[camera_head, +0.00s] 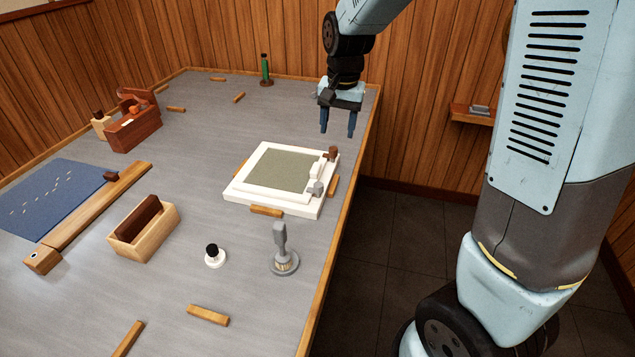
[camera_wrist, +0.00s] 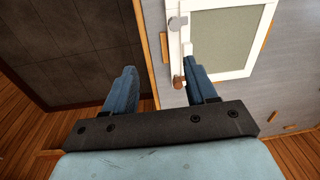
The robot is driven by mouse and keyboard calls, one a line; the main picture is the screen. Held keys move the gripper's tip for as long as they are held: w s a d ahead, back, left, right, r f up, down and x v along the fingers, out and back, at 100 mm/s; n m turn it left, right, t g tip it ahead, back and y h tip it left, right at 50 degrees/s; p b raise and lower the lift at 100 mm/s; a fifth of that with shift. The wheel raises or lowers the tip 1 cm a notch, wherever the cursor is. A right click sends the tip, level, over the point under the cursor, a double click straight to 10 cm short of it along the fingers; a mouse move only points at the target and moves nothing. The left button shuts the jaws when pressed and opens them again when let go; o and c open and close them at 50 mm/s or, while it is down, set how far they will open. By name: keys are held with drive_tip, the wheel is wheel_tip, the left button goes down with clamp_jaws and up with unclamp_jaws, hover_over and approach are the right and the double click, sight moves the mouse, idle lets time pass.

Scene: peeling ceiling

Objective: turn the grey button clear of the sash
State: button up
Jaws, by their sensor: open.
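The sash (camera_head: 262,190) is a white frame around a grey-green panel, lying flat on the table within a white surround. It also shows in the wrist view (camera_wrist: 238,73). The grey button (camera_head: 316,188) sits at the near right side of the frame. In the wrist view the grey button (camera_wrist: 177,22) is near the top, beside the sash edge; whether it overlaps the sash is hard to tell. My gripper (camera_head: 338,131) is open and empty, above the table beyond the frame's far right corner.
A brown button (camera_head: 332,153) and pale blocks (camera_head: 316,168) lie along the same side. Wooden strips, including one (camera_head: 266,211), surround the frame. A grey-handled brush (camera_head: 281,250) and a black-knobbed white piece (camera_head: 214,256) stand nearer. The table's right edge is close.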

approach(319, 184)
drive_tip(key=shift+m+g+h, duration=0.3)
drive_tip(key=shift+m+g, duration=0.1)
drive_tip(key=f, duration=0.9)
drive_tip(key=shift+w+a+f, duration=0.1)
drive_tip(key=shift+w+a, duration=0.2)
drive_tip(key=shift+w, duration=0.05)
drive_tip(key=shift+c, duration=0.5)
